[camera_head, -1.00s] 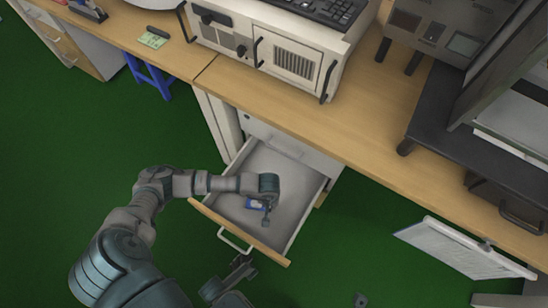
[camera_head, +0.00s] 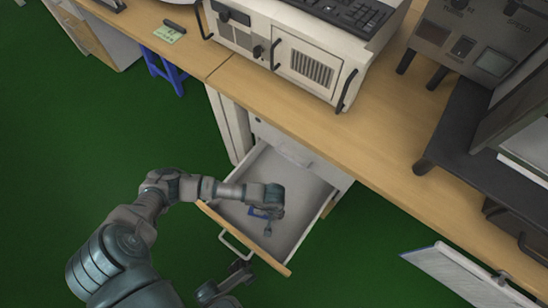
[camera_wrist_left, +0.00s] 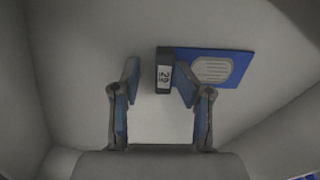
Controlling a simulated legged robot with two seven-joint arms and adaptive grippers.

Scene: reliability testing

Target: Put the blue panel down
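The blue panel (camera_wrist_left: 232,67) lies in the open drawer (camera_head: 312,216), with a grey oval grille on its face and a dark block labelled "29" at its left end. It also shows partly in the head view (camera_head: 259,213), mostly covered by my left gripper. My left gripper (camera_head: 267,222) is inside the drawer. In the left wrist view its fingers (camera_wrist_left: 157,82) are spread; the dark block is between their tips, with a gap to the left finger. The right finger overlaps the panel's edge; contact is unclear. My right gripper (camera_head: 238,272) is outside, near the drawer front, its fingers unclear.
The wooden desk (camera_head: 385,125) is above the drawer. It carries a beige computer case (camera_head: 300,60), a keyboard (camera_head: 345,12) and dark equipment at the right. A white board (camera_head: 460,278) is at the lower right. Green floor is open at the left.

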